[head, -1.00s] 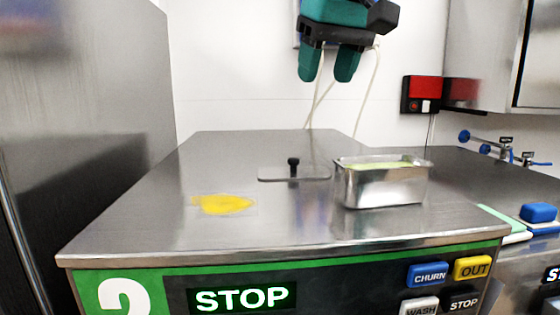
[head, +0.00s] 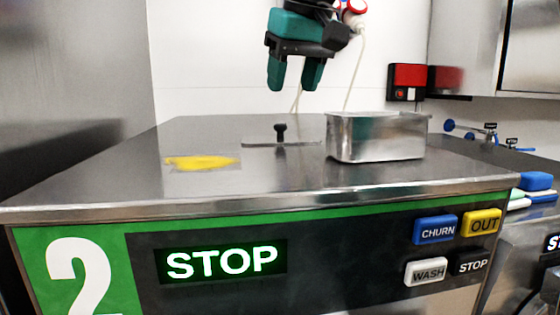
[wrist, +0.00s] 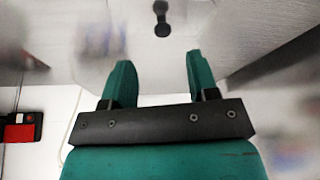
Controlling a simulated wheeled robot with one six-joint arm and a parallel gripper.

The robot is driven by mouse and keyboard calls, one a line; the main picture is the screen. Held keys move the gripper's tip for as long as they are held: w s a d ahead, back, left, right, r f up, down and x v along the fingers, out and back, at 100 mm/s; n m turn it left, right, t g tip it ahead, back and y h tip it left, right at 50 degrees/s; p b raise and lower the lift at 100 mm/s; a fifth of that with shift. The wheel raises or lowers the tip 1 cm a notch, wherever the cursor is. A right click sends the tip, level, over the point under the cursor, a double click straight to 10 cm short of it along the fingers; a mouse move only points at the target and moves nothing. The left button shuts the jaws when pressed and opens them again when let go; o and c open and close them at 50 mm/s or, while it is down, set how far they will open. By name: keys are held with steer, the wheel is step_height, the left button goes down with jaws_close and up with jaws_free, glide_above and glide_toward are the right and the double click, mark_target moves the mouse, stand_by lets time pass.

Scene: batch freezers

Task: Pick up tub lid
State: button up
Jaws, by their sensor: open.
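The tub lid (head: 258,144) is a thin, flat metal plate with an upright black knob (head: 280,131). It lies on the steel top of freezer 2, just left of an open metal tub (head: 376,139). My gripper (head: 294,86) has green fingers that point down and hang apart, with nothing between them. It is above the lid, with a clear gap. In the wrist view, the black knob (wrist: 161,18) shows at the top, beyond the two spread fingertips (wrist: 158,62). The lid plate is blurred there.
A yellow spill (head: 200,163) is on the freezer top (head: 250,188), left of the lid. The tub stands close on the lid's right. A red switch box (head: 407,81) is on the back wall. Blue and white cloths or sponges (head: 536,182) sit at the right.

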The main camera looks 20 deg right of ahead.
mark_target(280, 132)
steer(key=b+x, duration=0.6)
steer(key=x, duration=0.2)
steer(key=shift+w+a+f, duration=0.1)
steer(key=shift+a+f, duration=0.05)
steer(key=shift+f, duration=0.05)
steer(key=shift+r, duration=0.1)
steer(key=c, duration=1)
